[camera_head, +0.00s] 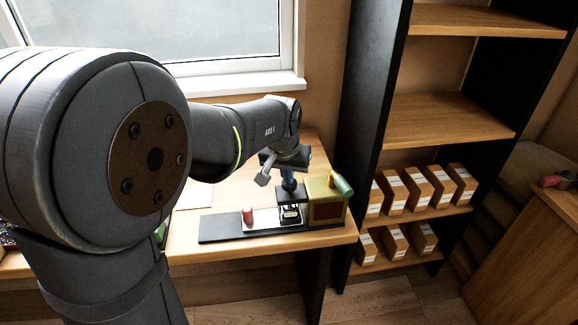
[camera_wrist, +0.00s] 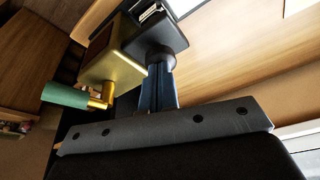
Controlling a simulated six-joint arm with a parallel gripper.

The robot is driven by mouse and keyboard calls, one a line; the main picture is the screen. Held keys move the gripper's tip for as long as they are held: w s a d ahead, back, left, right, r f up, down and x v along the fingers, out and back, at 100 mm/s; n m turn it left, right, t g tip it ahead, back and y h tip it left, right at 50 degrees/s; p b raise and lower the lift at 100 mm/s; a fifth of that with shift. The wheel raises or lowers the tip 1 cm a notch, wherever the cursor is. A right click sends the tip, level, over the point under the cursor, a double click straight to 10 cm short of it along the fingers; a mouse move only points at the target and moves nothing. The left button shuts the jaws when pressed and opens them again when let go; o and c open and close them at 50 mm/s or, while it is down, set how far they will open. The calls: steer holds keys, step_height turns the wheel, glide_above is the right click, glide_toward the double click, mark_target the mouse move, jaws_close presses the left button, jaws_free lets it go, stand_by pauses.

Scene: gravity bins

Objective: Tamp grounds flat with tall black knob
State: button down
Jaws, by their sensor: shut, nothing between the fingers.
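My gripper (camera_head: 289,184) is shut, with its narrow blue-grey fingers pointing down at the black device on the table. In the wrist view the shut fingers (camera_wrist: 157,88) end right at a dark rounded piece, likely the black knob (camera_wrist: 148,54), on a square black plate (camera_wrist: 168,36). I cannot tell whether the tips touch it. In the head view the black device (camera_head: 291,196) stands beside the gold box, with a pale, dark-edged part (camera_head: 290,214) below it. The grounds are not clearly visible.
A gold box (camera_head: 325,212) with a green cylinder (camera_head: 343,186) on a yellow fitting stands close on the right. A small red cylinder (camera_head: 248,215) stands to the left on a black and white base (camera_head: 222,228). Shelves with boxes (camera_head: 395,190) stand farther right.

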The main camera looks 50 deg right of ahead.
steer(key=shift+f, duration=0.45)
steer(key=shift+r, duration=3.1)
step_height(320, 180, up, 5)
steer(key=v, duration=1.7)
steer(key=shift+r, duration=0.25)
